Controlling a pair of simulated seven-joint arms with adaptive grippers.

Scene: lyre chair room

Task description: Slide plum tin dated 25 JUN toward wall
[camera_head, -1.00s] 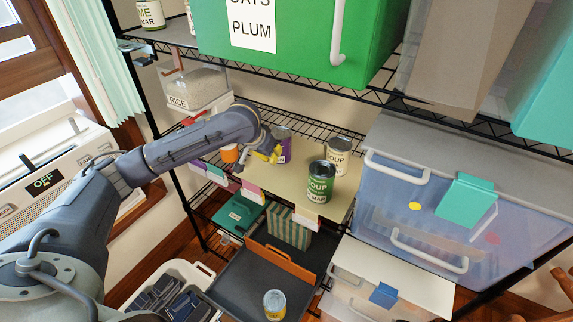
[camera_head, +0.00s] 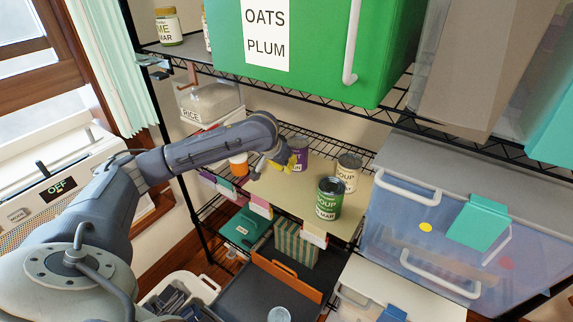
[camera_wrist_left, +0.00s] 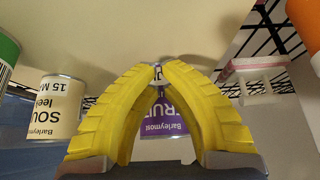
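The purple tin (camera_head: 299,148) stands upright toward the back of the cream board on the wire shelf. The left gripper (camera_head: 284,163) is at its near side, its yellow fingers partly covering it. In the left wrist view the purple label (camera_wrist_left: 163,138) appears upside down, reading "FRUIT" and "Barleymost", with a white part carrying a partly hidden date. The yellow fingers (camera_wrist_left: 162,66) come together at their tips in front of the tin, not around it. I cannot tell whether they touch it. The right gripper is not in view.
A green soup tin (camera_head: 329,199) and a cream soup tin (camera_head: 348,172) stand to the right on the board (camera_head: 285,188). An orange-lidded jar (camera_head: 238,165) is left of the gripper. A clear bin (camera_head: 395,215) bounds the right; the green OATS PLUM box (camera_head: 325,55) sits above.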

